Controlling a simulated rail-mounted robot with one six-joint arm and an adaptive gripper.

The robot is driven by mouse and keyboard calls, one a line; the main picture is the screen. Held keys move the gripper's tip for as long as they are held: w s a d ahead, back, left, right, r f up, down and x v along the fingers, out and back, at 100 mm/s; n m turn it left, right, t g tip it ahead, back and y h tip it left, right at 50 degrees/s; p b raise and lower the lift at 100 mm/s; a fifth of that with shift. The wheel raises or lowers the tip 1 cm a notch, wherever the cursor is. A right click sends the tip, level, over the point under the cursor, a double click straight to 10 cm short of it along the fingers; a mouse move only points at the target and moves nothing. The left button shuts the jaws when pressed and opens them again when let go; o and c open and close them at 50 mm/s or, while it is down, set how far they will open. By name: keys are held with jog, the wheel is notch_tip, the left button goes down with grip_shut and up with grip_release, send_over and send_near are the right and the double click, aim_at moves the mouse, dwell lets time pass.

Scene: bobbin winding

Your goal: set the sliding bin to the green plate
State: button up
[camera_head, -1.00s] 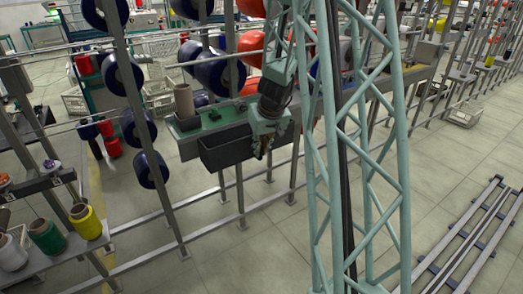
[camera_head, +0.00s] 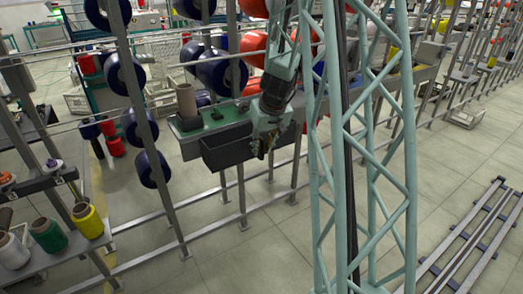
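The dark grey open-topped bin (camera_head: 226,151) hangs at the front of a green-topped shelf (camera_head: 188,129) in the middle of the view. A small bright green mark (camera_head: 216,116) shows on the shelf top, behind the bin; I cannot tell whether this is the green plate. My gripper (camera_head: 262,152) points down at the bin's right end, overlapping its edge in the picture. I cannot tell whether it touches the bin. Its fingers are small and dark, so their opening is unclear.
A brown cone (camera_head: 186,100) stands on the shelf left of the bin. Blue spools (camera_head: 152,168) hang on posts to the left, and red ones (camera_head: 252,47) sit behind the arm. My lattice column hides part of the shelf's right side. Floor rails (camera_head: 470,240) lie at right.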

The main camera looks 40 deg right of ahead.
jog(key=v, duration=1)
dwell(0.3)
dwell(0.4)
jog(key=s+a+r, duration=0.4)
jog(key=a+r, duration=0.1)
jog(key=a, duration=0.3)
jog(key=s+a+r+y, duration=0.1)
jog(key=s+a+r, duration=0.35)
jog(key=a, duration=0.45)
jog(key=s+a+r, duration=0.4)
jog(key=a+r, duration=0.2)
jog(key=a, duration=0.2)
jog(key=s+a+r+n, duration=0.1)
jog(key=s+a, duration=0.4)
jog(key=s, duration=0.5)
jog(key=s+a+r+n, duration=0.1)
jog(key=s+a+n, duration=0.2)
jog(key=s+a, duration=0.3)
jog(key=shift+s+a+r+y+p, duration=0.3)
jog(key=shift+s+p, duration=0.05)
jog(key=shift+s, duration=2.35)
